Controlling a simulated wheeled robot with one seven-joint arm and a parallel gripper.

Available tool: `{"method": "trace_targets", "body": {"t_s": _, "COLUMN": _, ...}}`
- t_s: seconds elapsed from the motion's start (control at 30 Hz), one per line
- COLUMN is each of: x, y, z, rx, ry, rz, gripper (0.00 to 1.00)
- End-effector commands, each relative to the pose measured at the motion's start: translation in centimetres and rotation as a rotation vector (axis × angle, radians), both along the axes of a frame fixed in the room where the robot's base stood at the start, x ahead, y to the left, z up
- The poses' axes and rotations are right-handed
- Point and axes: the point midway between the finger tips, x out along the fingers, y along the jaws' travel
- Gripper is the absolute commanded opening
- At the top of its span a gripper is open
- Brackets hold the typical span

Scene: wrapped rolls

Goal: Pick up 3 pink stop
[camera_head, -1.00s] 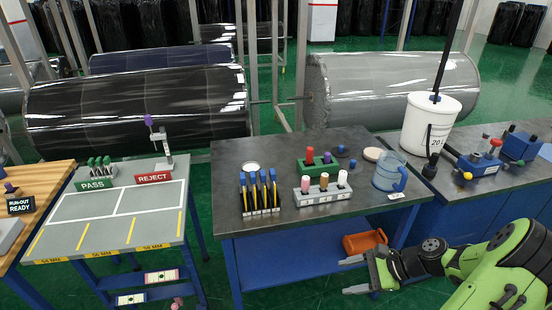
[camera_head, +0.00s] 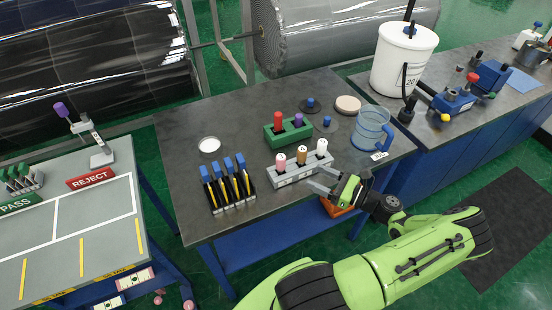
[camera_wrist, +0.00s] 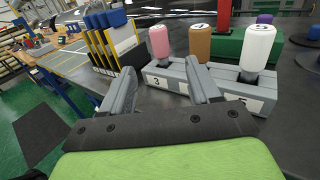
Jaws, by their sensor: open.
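The pink stopper (camera_head: 281,162) stands upright at the left end of a grey rack (camera_head: 292,179) on the dark table. In the wrist view the pink stopper (camera_wrist: 160,42) sits above the label 3, beside a brown stopper (camera_wrist: 200,42) and a white stopper (camera_wrist: 257,48). My gripper (camera_head: 316,181) is open and empty at the front edge of the rack, right of the pink stopper in the head view. In the wrist view my gripper (camera_wrist: 160,68) has its two fingers spread, with the pink stopper beyond the gap between them, apart from both.
A black holder with blue-topped yellow tools (camera_head: 230,188) stands left of the rack. A green block (camera_head: 288,134) with red and purple pegs is behind it. A clear blue jug (camera_head: 372,128) stands to the right. An orange bin (camera_head: 338,208) sits below the table edge.

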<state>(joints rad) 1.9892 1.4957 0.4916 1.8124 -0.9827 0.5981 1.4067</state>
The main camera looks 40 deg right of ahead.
Motion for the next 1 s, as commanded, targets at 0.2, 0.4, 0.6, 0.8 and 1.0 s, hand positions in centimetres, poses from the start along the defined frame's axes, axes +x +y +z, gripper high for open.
{"method": "trace_targets", "body": {"t_s": 0.2, "x": 5.5, "y": 1.9, "z": 0.3, "rx": 0.001, "ry": -0.002, "rz": 0.007, "gripper": 0.61}}
{"method": "trace_targets", "body": {"t_s": 0.4, "x": 8.0, "y": 2.6, "z": 0.2, "rx": -0.002, "ry": -0.001, "rz": 0.004, "gripper": 0.61}}
{"method": "trace_targets", "body": {"t_s": 0.6, "x": 11.5, "y": 3.8, "z": 0.2, "rx": -0.002, "ry": -0.002, "rz": 0.006, "gripper": 0.61}}
{"method": "trace_targets", "body": {"t_s": 0.8, "x": 12.8, "y": 4.1, "z": 0.1, "rx": -0.003, "ry": 0.001, "rz": 0.003, "gripper": 0.61}}
{"method": "trace_targets", "body": {"t_s": 1.0, "x": 12.7, "y": 4.1, "z": 0.0, "rx": -0.003, "ry": 0.001, "rz": 0.003, "gripper": 0.49}}
